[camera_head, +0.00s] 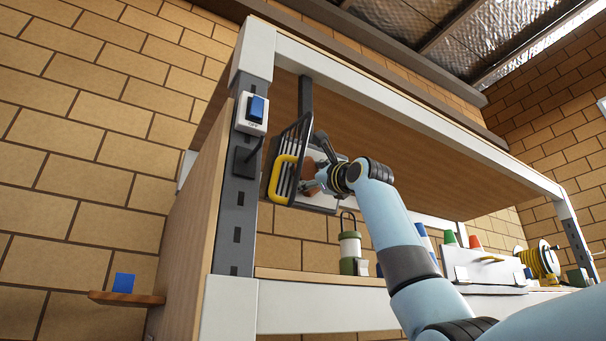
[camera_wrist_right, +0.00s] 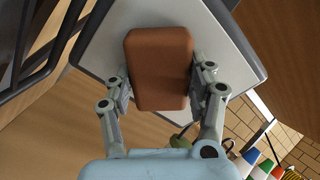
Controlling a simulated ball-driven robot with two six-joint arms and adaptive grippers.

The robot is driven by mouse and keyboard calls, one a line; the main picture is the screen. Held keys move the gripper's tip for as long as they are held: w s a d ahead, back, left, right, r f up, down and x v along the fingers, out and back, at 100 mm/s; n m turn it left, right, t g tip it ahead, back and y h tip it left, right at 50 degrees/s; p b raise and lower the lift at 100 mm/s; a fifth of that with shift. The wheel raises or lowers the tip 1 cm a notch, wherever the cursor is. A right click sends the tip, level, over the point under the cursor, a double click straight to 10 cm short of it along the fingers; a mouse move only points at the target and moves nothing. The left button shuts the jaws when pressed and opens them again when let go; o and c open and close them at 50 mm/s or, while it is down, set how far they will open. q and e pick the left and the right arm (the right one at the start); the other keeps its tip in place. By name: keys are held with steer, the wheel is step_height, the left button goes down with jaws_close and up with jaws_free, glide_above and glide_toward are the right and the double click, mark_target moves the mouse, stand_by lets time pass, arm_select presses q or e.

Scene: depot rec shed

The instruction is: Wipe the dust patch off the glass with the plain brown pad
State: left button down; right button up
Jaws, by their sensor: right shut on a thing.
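The plain brown pad (camera_wrist_right: 158,70) is a rounded block between the fingers of my right gripper (camera_wrist_right: 160,88). In the head view the right gripper (camera_head: 320,177) is up under the shelf top, beside the lamp-like fixture. The pad (camera_head: 309,173) shows there as a small brown piece. Behind the pad in the wrist view is a pale grey flat face with a dark rim, which looks like the glass (camera_wrist_right: 222,62). The pad covers its middle; I cannot tell whether they touch. I make out no dust patch. My left gripper is not in view.
A black barred guard (camera_head: 292,150) with a yellow handle (camera_head: 284,180) stands out left of the gripper. A grey post (camera_head: 236,210) carries a blue switch (camera_head: 257,108). A green-and-white lantern (camera_head: 350,246) and a white box (camera_head: 484,270) stand on the lower shelf.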

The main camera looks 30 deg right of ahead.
steer(key=shift+d+r, duration=0.2)
steer(key=shift+d, duration=0.45)
steer(key=shift+w+d+p, duration=0.1)
steer(key=shift+d+p, duration=0.35)
steer(key=shift+d, duration=2.95)
steer(key=shift+w+a+f+b, duration=0.1)
steer(key=shift+a+f+b, duration=0.05)
steer(key=shift+a, duration=0.85)
steer(key=shift+w+a+f+b, duration=0.1)
steer(key=shift+a+b, duration=0.05)
steer(key=shift+a, duration=0.85)
steer(key=shift+s+a+f, duration=0.1)
steer(key=shift+a, duration=0.3)
steer(key=a+b, duration=0.1)
steer(key=a, duration=0.2)
steer(key=shift+s+a, duration=0.1)
steer(key=shift+a, duration=0.05)
steer(key=shift+s+a, duration=0.2)
steer(key=shift+a, duration=1.65)
steer(key=shift+d, duration=0.1)
